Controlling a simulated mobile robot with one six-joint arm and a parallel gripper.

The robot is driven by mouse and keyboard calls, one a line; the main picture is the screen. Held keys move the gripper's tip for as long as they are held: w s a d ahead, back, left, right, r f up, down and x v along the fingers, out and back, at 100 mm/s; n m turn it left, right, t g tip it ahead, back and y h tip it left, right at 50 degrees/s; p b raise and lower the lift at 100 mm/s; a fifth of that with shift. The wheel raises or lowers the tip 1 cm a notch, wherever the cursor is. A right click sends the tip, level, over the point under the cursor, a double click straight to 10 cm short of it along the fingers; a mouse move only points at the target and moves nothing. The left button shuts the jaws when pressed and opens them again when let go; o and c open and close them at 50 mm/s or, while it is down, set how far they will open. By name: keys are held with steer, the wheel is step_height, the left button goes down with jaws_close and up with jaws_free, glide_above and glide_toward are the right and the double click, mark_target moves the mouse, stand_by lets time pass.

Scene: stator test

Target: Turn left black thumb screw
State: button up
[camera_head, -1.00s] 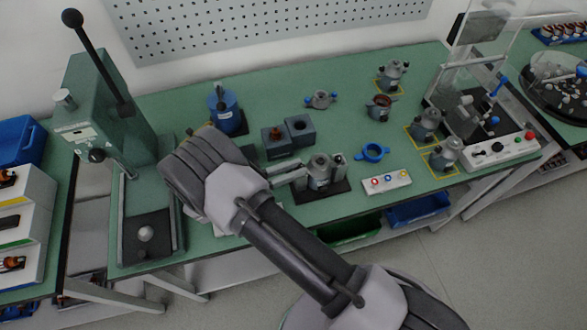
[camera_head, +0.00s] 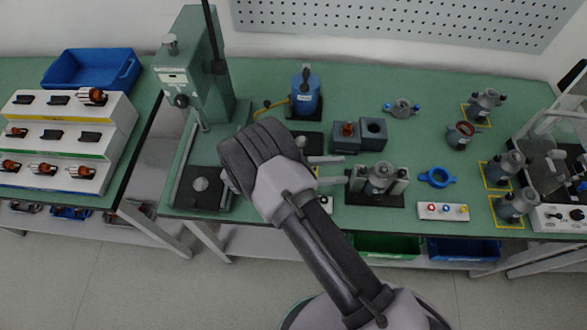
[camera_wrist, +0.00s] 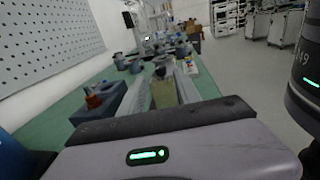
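A grey cylindrical unit (camera_head: 380,178) stands upright on a black base between grey posts, near the bench's front edge. It also shows ahead in the wrist view (camera_wrist: 164,66). Small dark parts show at its top, but I cannot tell which is the left black thumb screw. My gripper (camera_head: 338,171) is open just left of this unit, its two fingers apart and pointing at it. In the wrist view my gripper (camera_wrist: 164,86) shows both fingers, with a yellowish surface visible between them. I cannot tell whether a finger touches the unit.
Dark grey blocks (camera_head: 373,132) stand behind the fingers, and a blue motor (camera_head: 305,97) behind my wrist. A green press (camera_head: 196,75) stands left. More grey units (camera_head: 517,204) stand right.

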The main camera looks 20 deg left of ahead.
steer(key=v, duration=1.2)
steer(key=shift+a, duration=0.15)
